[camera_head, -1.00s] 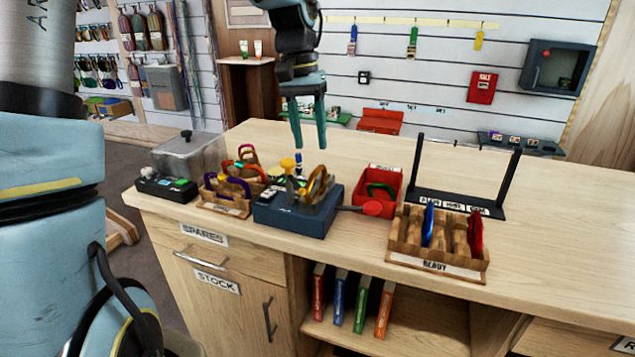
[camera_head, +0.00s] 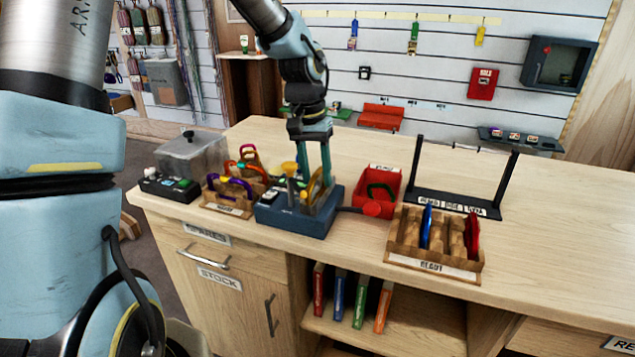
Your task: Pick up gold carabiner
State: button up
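The gold carabiner (camera_head: 313,186) stands upright in the dark blue test block (camera_head: 290,222) on the counter. My gripper (camera_head: 314,178) points down over the block, with its teal fingers at the carabiner's level. One finger is seen close by the carabiner and partly overlaps it in the picture. I cannot tell whether the fingers touch it or how far apart they are. The fingertips are partly hidden among the things on the block.
A yellow-topped tool (camera_head: 290,170) stands just left of the fingers. The spares rack (camera_head: 226,208) with coloured carabiners is to the left. A red bin (camera_head: 376,207) and the ready rack (camera_head: 434,262) with blue and red carabiners are to the right. Counter space is free at far right.

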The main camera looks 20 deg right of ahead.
grip_shut()
dwell(1.2)
